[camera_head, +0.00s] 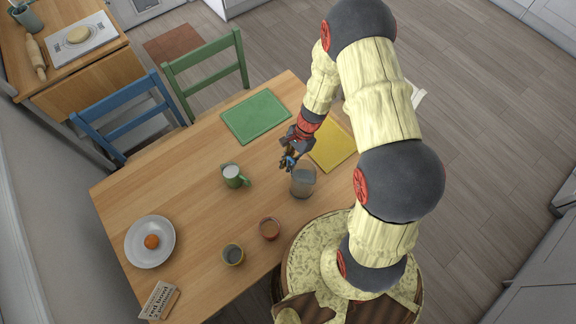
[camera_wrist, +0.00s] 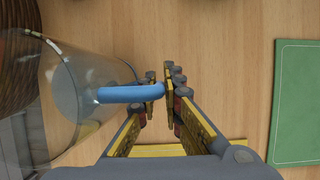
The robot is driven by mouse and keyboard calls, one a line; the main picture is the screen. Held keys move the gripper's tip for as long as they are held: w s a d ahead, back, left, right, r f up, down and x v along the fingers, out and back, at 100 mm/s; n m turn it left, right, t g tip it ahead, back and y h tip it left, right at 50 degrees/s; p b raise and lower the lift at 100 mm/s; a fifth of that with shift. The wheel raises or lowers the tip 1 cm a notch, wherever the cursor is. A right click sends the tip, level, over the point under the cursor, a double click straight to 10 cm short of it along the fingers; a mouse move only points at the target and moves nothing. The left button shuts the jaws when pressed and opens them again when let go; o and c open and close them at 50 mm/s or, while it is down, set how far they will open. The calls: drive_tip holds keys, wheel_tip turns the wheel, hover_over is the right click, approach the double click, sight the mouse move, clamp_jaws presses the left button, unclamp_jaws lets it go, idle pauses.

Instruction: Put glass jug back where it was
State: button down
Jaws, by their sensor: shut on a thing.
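The glass jug (camera_head: 303,183) is clear, with a blue handle. It is at the front right part of the wooden table in the head view. In the wrist view the jug (camera_wrist: 62,85) fills the left side, and its blue handle (camera_wrist: 125,94) reaches between my fingers. My gripper (camera_head: 289,161) is shut on the handle, beside the jug; the fingers also show in the wrist view (camera_wrist: 160,95). I cannot tell whether the jug's base touches the table.
A green placemat (camera_head: 256,117) and a yellow placemat (camera_head: 333,146) lie on the table (camera_head: 185,185). A green jug (camera_head: 235,176), a red cup (camera_head: 269,228), a grey-yellow cup (camera_head: 232,254), a white plate (camera_head: 135,262) with an orange item and a lettered box (camera_head: 159,300) stand left of the glass jug.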

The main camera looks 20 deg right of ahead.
drive_tip(key=shift+f, duration=0.65)
drive_tip(key=shift+f, duration=0.15)
drive_tip(key=c, duration=2)
unclamp_jaws()
drive_tip(key=shift+o, duration=0.2)
